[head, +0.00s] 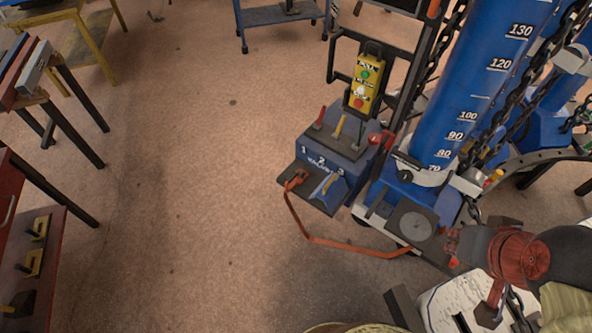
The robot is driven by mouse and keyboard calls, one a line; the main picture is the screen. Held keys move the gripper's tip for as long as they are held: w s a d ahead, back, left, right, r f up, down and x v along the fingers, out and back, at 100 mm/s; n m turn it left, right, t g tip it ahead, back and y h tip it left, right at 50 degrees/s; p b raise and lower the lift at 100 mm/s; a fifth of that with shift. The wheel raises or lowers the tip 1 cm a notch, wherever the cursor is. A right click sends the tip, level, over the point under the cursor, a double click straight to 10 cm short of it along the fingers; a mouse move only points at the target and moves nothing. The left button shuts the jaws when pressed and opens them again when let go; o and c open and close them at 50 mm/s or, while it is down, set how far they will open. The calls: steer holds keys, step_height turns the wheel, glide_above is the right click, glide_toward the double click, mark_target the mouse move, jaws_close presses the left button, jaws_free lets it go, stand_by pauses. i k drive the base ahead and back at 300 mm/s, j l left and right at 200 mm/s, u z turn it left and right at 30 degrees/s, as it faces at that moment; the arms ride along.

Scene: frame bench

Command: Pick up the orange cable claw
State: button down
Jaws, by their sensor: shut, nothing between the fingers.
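The orange cable (291,213) has a small orange claw-like end (296,180) on the dark front ledge of the blue control box (318,171). From there the cable hangs down the left side of the ledge, bends near the floor and runs right to the base of the blue tower. The claw end is small, so I cannot make out its jaws. I cannot make out my gripper in the head view.
The tall blue tower (480,70) with hanging chains stands right of the box. A yellow button pendant (364,84) hangs above the box. A red clamp-like part (519,256) is at lower right. Benches line the left. The floor (180,200) between is clear.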

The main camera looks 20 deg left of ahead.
mark_target(295, 177)
steer(key=z, duration=0.45)
steer(key=l+z, duration=0.1)
steer(key=z, duration=0.85)
steer(key=i+z, duration=0.1)
steer(key=z, duration=0.8)
steer(key=u, duration=3.5)
steer(key=i+j+z, duration=0.25)
steer(key=i+j, duration=0.15)
steer(key=i, duration=0.15)
steer(key=i+j+z, duration=0.3)
steer(key=i+j, duration=0.2)
steer(key=i, duration=0.05)
